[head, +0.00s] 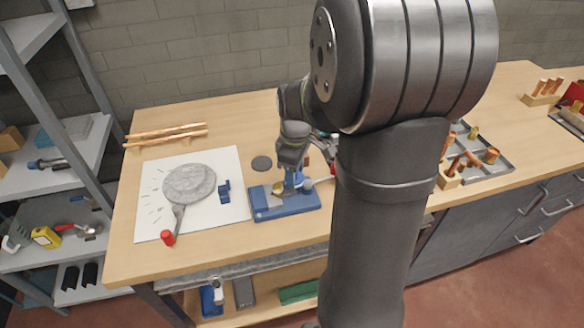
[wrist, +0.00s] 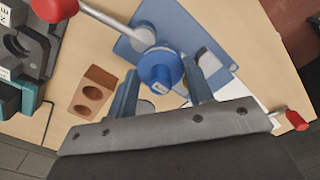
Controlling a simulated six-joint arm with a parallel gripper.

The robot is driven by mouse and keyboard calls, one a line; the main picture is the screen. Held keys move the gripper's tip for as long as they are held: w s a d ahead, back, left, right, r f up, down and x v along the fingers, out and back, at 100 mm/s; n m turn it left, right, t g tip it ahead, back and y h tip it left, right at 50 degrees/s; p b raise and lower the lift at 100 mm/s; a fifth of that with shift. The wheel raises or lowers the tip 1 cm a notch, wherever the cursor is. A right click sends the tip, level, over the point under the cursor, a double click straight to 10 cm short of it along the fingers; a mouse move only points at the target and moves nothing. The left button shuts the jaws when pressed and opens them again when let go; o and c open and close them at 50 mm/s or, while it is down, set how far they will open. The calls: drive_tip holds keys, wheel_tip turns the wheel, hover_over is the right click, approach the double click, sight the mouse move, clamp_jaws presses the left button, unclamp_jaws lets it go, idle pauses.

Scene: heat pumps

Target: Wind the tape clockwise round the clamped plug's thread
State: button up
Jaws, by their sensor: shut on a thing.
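In the wrist view, my gripper (wrist: 160,73) has its two fingers on either side of a round blue tape spool (wrist: 158,66) and is shut on it. In the head view, my gripper (head: 290,184) points down over the blue clamp base (head: 288,207), which also shows in the wrist view (wrist: 185,25). A brass-coloured round piece (head: 278,189) sits low beside the fingers, perhaps the clamped plug. The thread is hidden, and I cannot tell whether tape touches it. The clamp's rod ends in a red knob (wrist: 54,8).
A brown block with two holes (wrist: 94,92) stands near the clamp. Copper pipes (head: 165,135) lie at the back left. A parts tray (head: 480,165) is at right.

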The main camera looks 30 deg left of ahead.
drive_tip(key=shift+s+d, duration=0.35)
drive_tip(key=shift+d, duration=0.1)
drive_tip(key=shift+s+d, duration=0.55)
drive_tip(key=shift+s, duration=0.3)
drive_tip(key=shift+s+d, duration=0.1)
drive_tip(key=shift+s, duration=0.9)
drive_tip(key=shift+s+a, duration=0.25)
drive_tip(key=shift+s, duration=0.6)
drive_tip(key=shift+s+a, duration=0.5)
drive_tip(key=shift+s, duration=0.2)
drive_tip(key=shift+s+a, duration=0.55)
drive_tip(key=shift+a, duration=0.3)
drive_tip(key=shift+s+a, duration=0.15)
drive_tip(key=shift+a, duration=0.85)
drive_tip(key=shift+w+a, duration=0.25)
drive_tip(key=shift+a, duration=0.7)
drive_tip(key=shift+w+a, duration=0.6)
drive_tip(key=shift+a, duration=0.15)
drive_tip(key=shift+w+a, duration=0.2)
drive_tip(key=shift+w, duration=0.15)
drive_tip(key=shift+w+a, duration=0.2)
drive_tip(key=shift+w, duration=0.25)
drive_tip(key=shift+w+a, duration=0.15)
drive_tip(key=shift+w, duration=0.8)
